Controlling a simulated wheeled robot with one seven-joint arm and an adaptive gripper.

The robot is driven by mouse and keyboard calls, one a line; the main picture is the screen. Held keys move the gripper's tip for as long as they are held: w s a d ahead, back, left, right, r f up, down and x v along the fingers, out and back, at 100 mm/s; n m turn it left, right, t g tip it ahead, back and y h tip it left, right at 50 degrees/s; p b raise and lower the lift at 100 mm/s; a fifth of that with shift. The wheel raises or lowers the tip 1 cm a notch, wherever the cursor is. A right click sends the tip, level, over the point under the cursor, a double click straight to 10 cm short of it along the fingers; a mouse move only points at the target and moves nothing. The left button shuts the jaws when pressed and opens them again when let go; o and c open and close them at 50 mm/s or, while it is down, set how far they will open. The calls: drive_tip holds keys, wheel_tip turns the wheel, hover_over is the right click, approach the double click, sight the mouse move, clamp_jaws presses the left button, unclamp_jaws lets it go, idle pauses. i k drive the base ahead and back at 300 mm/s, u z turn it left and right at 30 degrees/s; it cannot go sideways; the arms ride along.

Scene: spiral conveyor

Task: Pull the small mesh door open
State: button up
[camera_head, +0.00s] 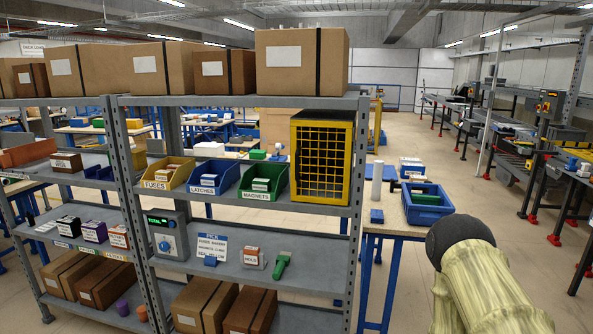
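The small mesh door (321,161) is a yellow grid in a yellow frame, with a dark interior behind it. It fronts a yellow box-shaped cage (357,160) at the right end of the middle shelf. The door looks shut and flush with the cage; I cannot make out a handle or hinge. Part of my arm, pale with a dark rounded joint, shows at the lower right, apart from the cage. My gripper is not in view.
The grey shelf rack (235,202) holds green, blue and yellow bins left of the cage; the green bin (262,182) is closest. Cardboard boxes (301,60) sit above. A table with a blue tray (427,205) stands right of the rack. Open floor lies further right.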

sight(350, 135)
drive_tip(key=u, duration=0.05)
drive_tip(key=k, duration=0.1)
drive_tip(key=u, duration=1.9)
drive_tip(key=i, duration=0.85)
drive_tip(key=z, duration=1.65)
